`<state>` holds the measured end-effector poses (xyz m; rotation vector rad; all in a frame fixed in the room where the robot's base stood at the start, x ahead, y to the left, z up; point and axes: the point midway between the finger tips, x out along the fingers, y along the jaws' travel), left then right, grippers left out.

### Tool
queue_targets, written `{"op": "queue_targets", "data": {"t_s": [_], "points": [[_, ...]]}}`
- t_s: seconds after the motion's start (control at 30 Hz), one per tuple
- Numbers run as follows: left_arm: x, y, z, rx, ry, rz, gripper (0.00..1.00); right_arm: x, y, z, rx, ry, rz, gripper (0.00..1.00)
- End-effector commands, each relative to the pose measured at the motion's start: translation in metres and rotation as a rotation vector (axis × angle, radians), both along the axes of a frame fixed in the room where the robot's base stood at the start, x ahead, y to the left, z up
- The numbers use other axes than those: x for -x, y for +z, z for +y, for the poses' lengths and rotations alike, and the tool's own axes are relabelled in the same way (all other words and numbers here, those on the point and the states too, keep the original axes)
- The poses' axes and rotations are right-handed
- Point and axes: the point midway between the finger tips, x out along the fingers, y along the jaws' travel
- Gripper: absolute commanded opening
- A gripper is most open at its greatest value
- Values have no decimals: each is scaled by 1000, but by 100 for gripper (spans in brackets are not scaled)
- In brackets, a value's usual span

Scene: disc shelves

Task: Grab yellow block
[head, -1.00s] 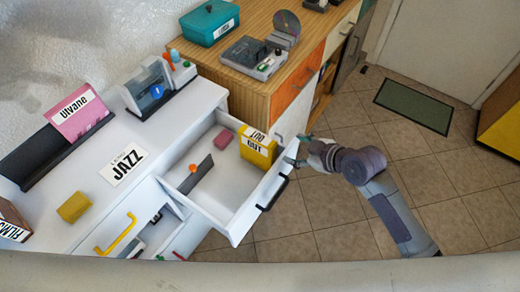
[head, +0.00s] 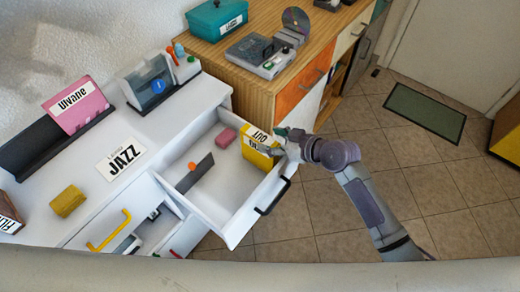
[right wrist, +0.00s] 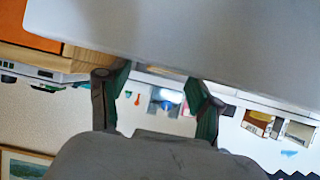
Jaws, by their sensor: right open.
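A yellow block (head: 68,201) lies on the white cabinet top at the left in the head view. A yellow box (head: 254,157) with a black-on-white label stands upright in the open drawer, at its far right corner. My right gripper (head: 277,142) is open at the drawer's right edge, with its fingers over or beside the box's right upper corner. I cannot tell whether they touch it. In the right wrist view the two fingers (right wrist: 160,98) are apart, and no yellow block is clear between them. My left gripper is not in view.
The open white drawer (head: 225,205) also holds a pink block (head: 225,138) and a dark divider (head: 195,172). A wooden cabinet (head: 255,85) stands behind it. A pink card (head: 77,107) and a JAZZ label (head: 122,158) are on the white top.

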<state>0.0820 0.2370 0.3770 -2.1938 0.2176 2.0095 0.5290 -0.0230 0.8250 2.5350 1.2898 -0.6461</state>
Motion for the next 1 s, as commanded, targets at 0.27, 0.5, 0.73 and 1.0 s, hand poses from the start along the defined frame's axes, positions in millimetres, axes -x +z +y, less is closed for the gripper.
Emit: {"op": "queue_targets", "data": {"t_s": [0.27,0.5,0.73,1.0], "points": [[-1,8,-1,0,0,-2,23,-18,-16,32,-1,0,2,65],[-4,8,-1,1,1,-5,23,-21,-20,35,1,1,1,65],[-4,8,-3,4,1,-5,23,-20,-19,35,1,1,1,38],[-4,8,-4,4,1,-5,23,-20,-20,35,1,1,1,0]]}}
